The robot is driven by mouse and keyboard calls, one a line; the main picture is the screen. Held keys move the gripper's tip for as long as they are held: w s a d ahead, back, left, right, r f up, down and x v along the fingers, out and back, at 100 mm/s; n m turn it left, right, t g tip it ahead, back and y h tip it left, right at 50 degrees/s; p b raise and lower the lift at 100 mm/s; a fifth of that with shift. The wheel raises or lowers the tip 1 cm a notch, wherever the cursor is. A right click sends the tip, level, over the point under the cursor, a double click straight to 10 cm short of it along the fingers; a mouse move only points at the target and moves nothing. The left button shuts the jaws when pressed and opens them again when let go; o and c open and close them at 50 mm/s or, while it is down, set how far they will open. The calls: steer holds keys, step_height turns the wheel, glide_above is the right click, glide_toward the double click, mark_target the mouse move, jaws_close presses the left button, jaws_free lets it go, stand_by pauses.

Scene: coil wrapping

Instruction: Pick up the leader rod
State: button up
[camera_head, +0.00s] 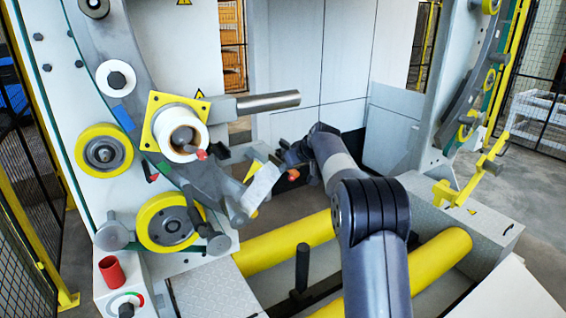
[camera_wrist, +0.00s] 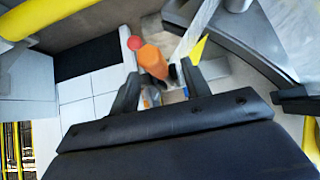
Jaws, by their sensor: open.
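An orange rod-like piece, which looks like the leader rod (camera_wrist: 153,61), shows between and just beyond the fingertips in the wrist view. In the head view its orange end (camera_head: 293,174) shows beside my gripper (camera_head: 284,156), near a pale strip of film (camera_head: 262,186). My gripper (camera_wrist: 160,82) is open, with one finger on each side of the orange piece in the wrist picture. I cannot tell whether either finger touches it. The rod's far end is hidden. A small red round part (camera_wrist: 135,43) lies just beyond it.
A white film roll (camera_head: 186,132) on a yellow plate (camera_head: 150,140) sits on the ring, left of my gripper. A grey metal bar (camera_head: 268,102) sticks out above. Yellow rollers (camera_head: 285,244) lie below.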

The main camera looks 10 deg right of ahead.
steer(key=shift+c, duration=0.2)
jaws_close()
steer(key=shift+r, duration=0.15)
stand_by(0.3)
step_height(320, 180, up, 10)
stand_by(0.7)
